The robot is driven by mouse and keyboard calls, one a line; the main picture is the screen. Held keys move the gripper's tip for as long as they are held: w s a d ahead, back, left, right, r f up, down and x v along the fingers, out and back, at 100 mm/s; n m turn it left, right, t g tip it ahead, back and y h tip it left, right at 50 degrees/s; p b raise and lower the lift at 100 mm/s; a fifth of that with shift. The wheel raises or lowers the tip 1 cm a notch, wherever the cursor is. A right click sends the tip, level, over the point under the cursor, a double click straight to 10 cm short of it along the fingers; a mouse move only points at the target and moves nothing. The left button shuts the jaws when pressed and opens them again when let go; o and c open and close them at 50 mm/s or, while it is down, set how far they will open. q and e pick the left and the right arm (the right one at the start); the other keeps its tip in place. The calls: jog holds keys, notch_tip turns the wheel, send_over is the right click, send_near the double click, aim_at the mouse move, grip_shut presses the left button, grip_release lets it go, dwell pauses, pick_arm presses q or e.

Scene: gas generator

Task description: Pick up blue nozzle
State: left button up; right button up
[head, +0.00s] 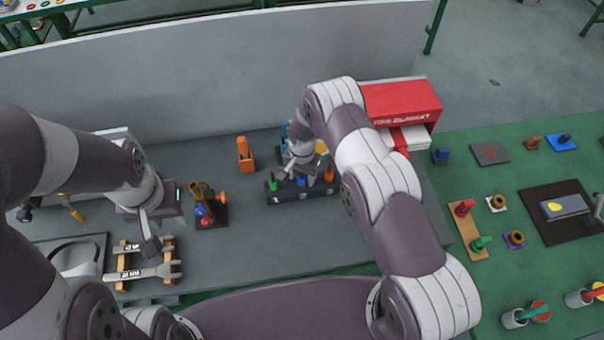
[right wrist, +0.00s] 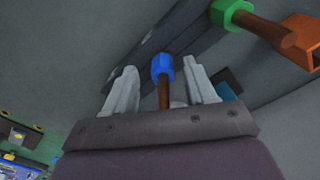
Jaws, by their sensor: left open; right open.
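The blue nozzle (right wrist: 162,67) has a blue hexagonal head and a brown stem. In the right wrist view it lies between the two fingers of my right gripper (right wrist: 166,88), which is open, with gaps on both sides. In the head view only a bit of the blue nozzle (head: 301,182) shows in the dark rack (head: 318,196), under my right gripper (head: 304,180). A green nozzle (head: 272,184) stands at the rack's left end. My left gripper (head: 150,232) is open and empty, above the table's left part near the wrench holder.
A red box (head: 402,102) stands behind the rack on the right. An orange part (head: 245,154) stands to the rack's left, and a small stand with coloured pieces (head: 211,214) is nearer. A wrench holder (head: 146,272) lies at front left. Bare table lies in front of the rack.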

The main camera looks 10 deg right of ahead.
jog(key=shift+w+f, duration=0.15)
jog(key=shift+f, duration=0.1)
jog(key=shift+w+a, duration=0.1)
jog(key=shift+c, duration=0.9)
grip_shut()
